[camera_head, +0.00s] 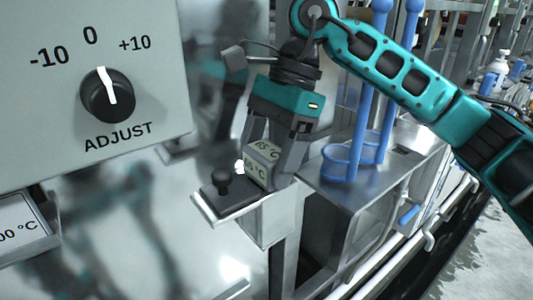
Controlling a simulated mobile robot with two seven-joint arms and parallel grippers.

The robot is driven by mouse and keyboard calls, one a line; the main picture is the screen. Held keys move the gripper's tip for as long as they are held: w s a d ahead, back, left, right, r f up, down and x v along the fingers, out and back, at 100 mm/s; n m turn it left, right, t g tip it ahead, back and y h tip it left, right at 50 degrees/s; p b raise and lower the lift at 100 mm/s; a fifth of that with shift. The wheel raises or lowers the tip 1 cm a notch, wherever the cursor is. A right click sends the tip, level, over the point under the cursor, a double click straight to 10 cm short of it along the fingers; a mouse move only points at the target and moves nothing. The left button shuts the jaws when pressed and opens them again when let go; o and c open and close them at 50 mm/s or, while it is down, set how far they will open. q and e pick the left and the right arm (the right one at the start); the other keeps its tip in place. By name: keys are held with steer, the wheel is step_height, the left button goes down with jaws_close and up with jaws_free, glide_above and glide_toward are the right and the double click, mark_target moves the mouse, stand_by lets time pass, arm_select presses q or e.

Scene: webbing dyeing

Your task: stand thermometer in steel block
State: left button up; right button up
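My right gripper (266,160) comes down from the upper right with its fingers pointing down. A small light-grey boxy piece with °C readings (262,164), which looks like the thermometer's head, sits between the fingers, and they appear closed on it. Any stem below it is hidden. Directly beneath is a steel block-like support (272,219) with a narrow dark-topped ledge (238,195). A black knob-like piece (221,181) stands on this ledge, left of the gripper. I cannot tell whether the thermometer touches the steel. My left gripper is out of view.
A grey panel with an ADJUST dial (107,95) fills the upper left, with a °C display (20,228) below it. A white bottle (499,67) is far right.

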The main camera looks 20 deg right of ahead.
steer(key=o, duration=0.4)
steer(key=shift+r, duration=0.15)
steer(key=p+v, duration=0.1)
steer(key=v, duration=1.1)
steer(key=shift+a, duration=0.1)
